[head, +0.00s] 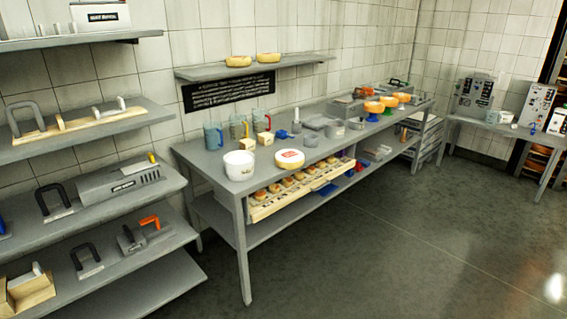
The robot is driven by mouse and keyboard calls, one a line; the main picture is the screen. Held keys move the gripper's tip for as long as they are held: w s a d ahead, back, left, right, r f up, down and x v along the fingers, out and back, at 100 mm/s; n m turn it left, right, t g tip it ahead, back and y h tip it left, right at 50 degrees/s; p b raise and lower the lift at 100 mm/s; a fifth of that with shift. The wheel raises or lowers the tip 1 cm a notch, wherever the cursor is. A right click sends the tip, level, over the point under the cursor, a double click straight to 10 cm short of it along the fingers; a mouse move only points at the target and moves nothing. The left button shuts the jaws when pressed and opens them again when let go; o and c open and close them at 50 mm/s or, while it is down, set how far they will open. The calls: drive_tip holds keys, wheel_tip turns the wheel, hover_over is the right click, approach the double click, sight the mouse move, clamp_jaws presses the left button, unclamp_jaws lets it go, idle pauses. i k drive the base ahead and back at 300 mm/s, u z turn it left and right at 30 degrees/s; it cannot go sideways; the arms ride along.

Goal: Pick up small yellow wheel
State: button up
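Two small yellow wheels lie apart on a grey wall shelf (300,70) above the long table. The left small yellow wheel (239,61) is near the middle of the shelf, and the right small yellow wheel (268,57) is a little further along. A larger pale yellow wheel (276,159) with a red and white label lies on the table top beside a white tub (239,166). My gripper is not in view, so its state is hidden.
The long grey table (215,164) holds mugs, small pale blocks and orange wheels (374,107) on stands. A wooden tray (262,210) of small round items sits below its top. Grey shelves (150,205) with tools stand at left. The floor (400,240) at front right is clear.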

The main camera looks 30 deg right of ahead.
sight(285, 158)
drive_tip(key=z, duration=0.1)
drive_tip(key=i, duration=0.95)
drive_tip(key=u, duration=0.05)
